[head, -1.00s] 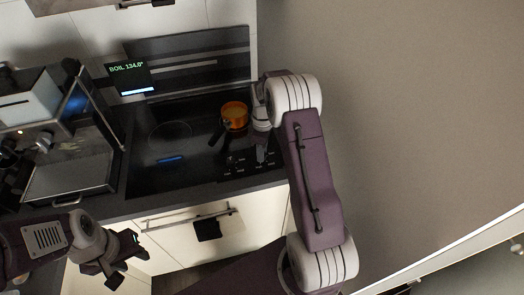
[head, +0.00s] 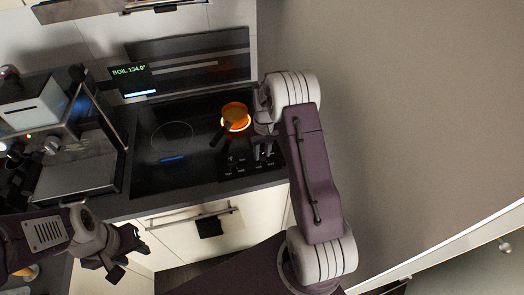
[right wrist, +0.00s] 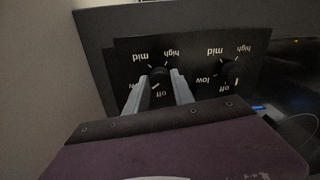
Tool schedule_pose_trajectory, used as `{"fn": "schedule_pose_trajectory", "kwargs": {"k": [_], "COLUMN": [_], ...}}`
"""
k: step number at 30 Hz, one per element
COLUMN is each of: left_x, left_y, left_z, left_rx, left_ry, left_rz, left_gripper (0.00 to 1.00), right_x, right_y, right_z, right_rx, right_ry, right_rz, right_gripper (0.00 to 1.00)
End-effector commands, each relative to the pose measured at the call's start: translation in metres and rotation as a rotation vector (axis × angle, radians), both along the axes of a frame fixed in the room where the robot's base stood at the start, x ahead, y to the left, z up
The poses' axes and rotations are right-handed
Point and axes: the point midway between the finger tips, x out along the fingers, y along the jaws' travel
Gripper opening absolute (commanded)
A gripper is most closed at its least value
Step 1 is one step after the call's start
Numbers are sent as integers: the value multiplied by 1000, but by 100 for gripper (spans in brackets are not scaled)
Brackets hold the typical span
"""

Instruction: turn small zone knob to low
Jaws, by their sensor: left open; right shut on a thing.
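Two black knobs sit on the control panel (right wrist: 194,85), each ringed by off, low, mid and high labels that appear upside down in the right wrist view. My right gripper (right wrist: 158,82) is shut on the left-hand knob (right wrist: 159,72). A white mark beside that knob lies between off and low. The other knob (right wrist: 229,69) is free, its mark towards off. Which knob is the small zone's I cannot tell by name. In the head view my right gripper (head: 262,150) is at the cooktop's front right. My left gripper (head: 122,260) is open and empty.
An orange pot (head: 235,112) with a dark handle stands on the cooktop (head: 165,175) with a glowing ring at its base. A display (head: 133,82) reads BOIL 134.0°. An espresso machine (head: 75,165) stands at left. A dark cloth (head: 209,227) hangs on the front rail (head: 170,219).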

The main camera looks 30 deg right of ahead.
Motion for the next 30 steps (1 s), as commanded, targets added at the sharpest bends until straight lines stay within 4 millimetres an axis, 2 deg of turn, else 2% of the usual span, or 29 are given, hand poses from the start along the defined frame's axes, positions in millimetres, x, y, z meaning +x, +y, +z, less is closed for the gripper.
{"fn": "schedule_pose_trajectory", "kwargs": {"k": [13, 30], "left_x": [0, 0], "left_y": [0, 0], "left_z": [7, 8], "left_rx": [0, 0], "left_ry": [0, 0], "left_rz": [0, 0], "left_gripper": [42, 42], "right_x": [2, 3], "right_y": [-1, -1], "right_z": [3, 3], "right_rx": [-2, -3], "right_ry": [-9, -11], "right_rz": [-222, -258], "right_gripper": [0, 0]}}
